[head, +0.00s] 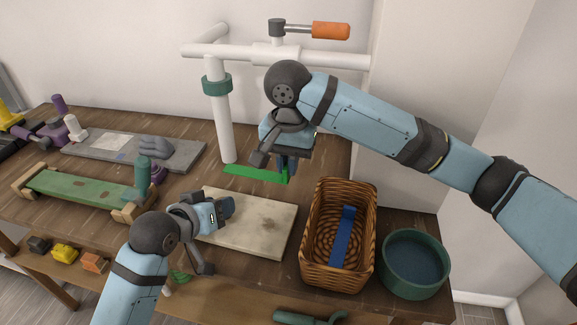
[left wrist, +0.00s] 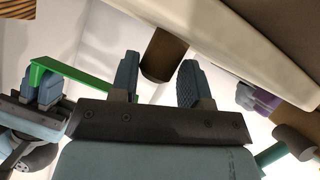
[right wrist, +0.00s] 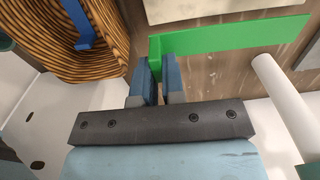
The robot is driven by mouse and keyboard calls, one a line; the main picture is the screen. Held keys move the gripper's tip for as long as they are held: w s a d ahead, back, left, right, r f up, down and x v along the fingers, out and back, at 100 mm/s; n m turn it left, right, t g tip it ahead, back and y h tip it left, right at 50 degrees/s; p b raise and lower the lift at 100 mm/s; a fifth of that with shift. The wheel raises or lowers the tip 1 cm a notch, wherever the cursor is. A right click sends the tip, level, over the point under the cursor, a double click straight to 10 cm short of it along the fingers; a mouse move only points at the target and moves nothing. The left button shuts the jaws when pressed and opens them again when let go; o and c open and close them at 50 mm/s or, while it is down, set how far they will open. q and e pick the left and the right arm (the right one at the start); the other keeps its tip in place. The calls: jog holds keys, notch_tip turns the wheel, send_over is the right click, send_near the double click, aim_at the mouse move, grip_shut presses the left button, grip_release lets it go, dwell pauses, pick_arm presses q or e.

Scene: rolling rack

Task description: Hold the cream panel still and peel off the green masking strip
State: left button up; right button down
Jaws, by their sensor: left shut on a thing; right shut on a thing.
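The cream panel (head: 262,235) lies on the wooden bench, and its face shows no green. My left gripper (head: 226,207) is over the panel's left part. In the left wrist view, a brown knob (left wrist: 163,55) shows at its fingertips and seems to stand on the panel; the contact is hard to see. The green strip (head: 250,172) is beyond the panel's far edge, apart from it. My right gripper (head: 285,172) is shut on one bent end of the strip, which also shows in the right wrist view (right wrist: 230,36). Its other end stretches out free.
A wicker basket (head: 311,245) with a blue strip (head: 343,235) inside stands right of the panel, beside a green round tub (head: 388,275). A white pipe frame (head: 222,125) rises behind. A green board (head: 85,190) on wooden ends and a grey slab (head: 110,147) are left.

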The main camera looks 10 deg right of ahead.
jog(key=shift+r, duration=4.25)
pick_arm(q)
jog(key=o, duration=1.2)
